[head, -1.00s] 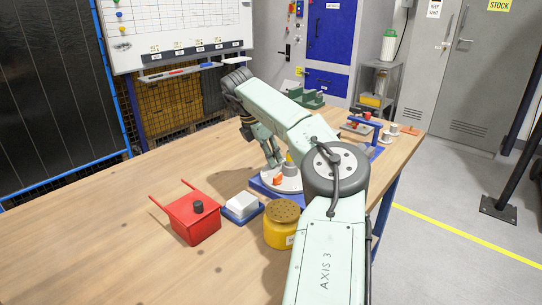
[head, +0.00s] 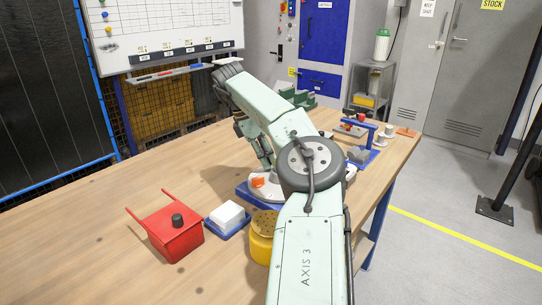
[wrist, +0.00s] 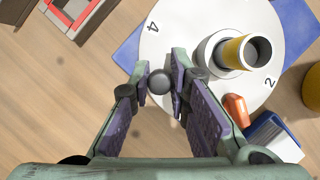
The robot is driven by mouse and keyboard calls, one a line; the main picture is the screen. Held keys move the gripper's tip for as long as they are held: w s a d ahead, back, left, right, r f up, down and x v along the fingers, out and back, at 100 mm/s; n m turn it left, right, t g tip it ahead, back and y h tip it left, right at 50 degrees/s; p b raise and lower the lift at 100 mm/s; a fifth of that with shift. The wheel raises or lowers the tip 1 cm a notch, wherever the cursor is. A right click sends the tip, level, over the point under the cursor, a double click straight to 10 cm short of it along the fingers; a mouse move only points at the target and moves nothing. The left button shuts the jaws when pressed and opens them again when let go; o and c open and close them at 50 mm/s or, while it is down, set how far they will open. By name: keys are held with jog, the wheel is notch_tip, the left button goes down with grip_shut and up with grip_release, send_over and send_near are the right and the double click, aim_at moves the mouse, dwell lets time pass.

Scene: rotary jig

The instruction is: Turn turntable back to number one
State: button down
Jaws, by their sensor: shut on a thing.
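The turntable is a white round disc (wrist: 183,25) on a blue base (wrist: 298,22). In the wrist view its numbers 4 and 2 show; I cannot see a 1. A grey hub with a yellow, hollow cylinder (wrist: 236,52) stands on it. An orange piece (wrist: 236,110) lies at the rim near the 2. My gripper (wrist: 160,80) is shut on a dark round knob (wrist: 160,83) at the disc's near edge, a finger on each side. In the head view my arm hides much of the turntable (head: 270,192), and my gripper (head: 265,160) reaches down to its far left side.
A red box (head: 174,234) with a dark knob stands left on the wooden table. Beside it are a white block (head: 227,214) on a blue tray and a yellow jar (head: 261,243), partly behind my arm. Blue-framed fixtures (head: 362,150) stand at the right end. The table's left is clear.

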jog(key=shift+w+d+r+m+g+p, duration=0.1)
jog(key=shift+w+d+m+g+p, duration=0.15)
jog(key=shift+m+p, duration=0.35)
jog(key=shift+w+d+r+m+g+p, duration=0.15)
jog(key=shift+d+m+p, duration=0.25)
jog(key=shift+m, duration=0.2)
jog(key=shift+d+f+m+g+p, duration=0.15)
jog(key=shift+d+m+g+p, duration=0.3)
jog(key=shift+m+p, duration=0.55)
jog(key=shift+d, duration=0.1)
jog(key=c, duration=1.8)
grip_release()
jog(key=shift+f, duration=0.1)
